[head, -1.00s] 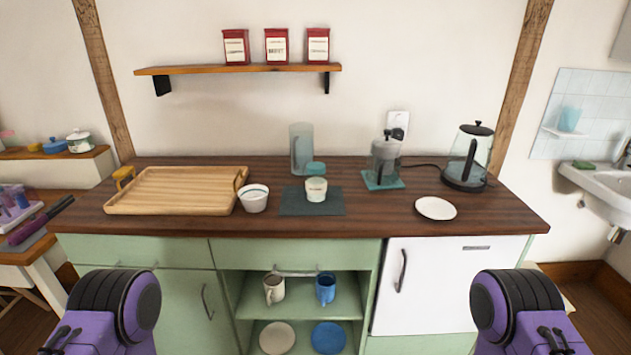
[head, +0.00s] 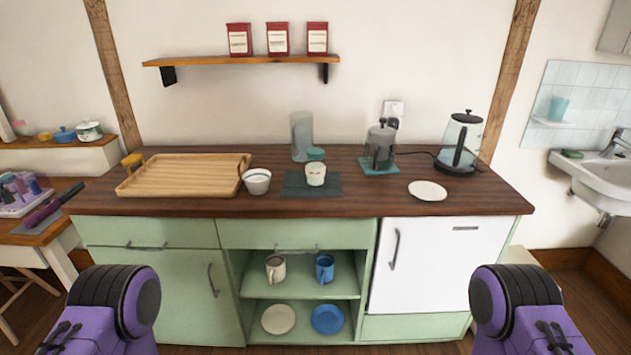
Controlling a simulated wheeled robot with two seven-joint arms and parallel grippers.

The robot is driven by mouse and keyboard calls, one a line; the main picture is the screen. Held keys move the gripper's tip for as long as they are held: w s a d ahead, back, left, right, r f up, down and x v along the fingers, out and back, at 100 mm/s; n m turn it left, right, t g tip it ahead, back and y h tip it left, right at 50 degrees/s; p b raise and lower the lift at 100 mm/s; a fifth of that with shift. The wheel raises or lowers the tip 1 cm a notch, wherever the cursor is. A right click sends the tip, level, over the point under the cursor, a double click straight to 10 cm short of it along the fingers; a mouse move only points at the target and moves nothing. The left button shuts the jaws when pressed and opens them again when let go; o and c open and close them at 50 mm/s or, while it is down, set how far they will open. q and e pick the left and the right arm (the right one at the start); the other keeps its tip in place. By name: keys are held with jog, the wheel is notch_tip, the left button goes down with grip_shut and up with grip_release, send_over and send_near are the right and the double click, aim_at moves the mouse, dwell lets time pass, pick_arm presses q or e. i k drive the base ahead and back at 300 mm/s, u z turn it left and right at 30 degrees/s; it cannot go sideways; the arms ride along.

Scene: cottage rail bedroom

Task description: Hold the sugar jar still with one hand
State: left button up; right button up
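A small cream jar with a teal top (head: 316,175), which looks like the sugar jar, stands upright on a dark mat (head: 296,190) in the middle of the wooden counter. I cannot read any label on it. Nothing touches it from my side. Both of my purple and black arms show at the bottom left and bottom right of the head view, well short of the counter. Their grippers are out of the picture, so I cannot see their fingers.
Left of the jar are a white bowl (head: 257,181) and a wooden tray (head: 185,189). Behind stands a clear glass cylinder (head: 301,137). To the right are a French press (head: 380,146), a white plate (head: 428,191) and a kettle (head: 461,140). Bare counter lies before the mat.

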aim_at(314, 168)
jog(key=k, duration=1)
jog(key=u, duration=0.85)
jog(key=i, duration=1.75)
jog(key=z, duration=0.4)
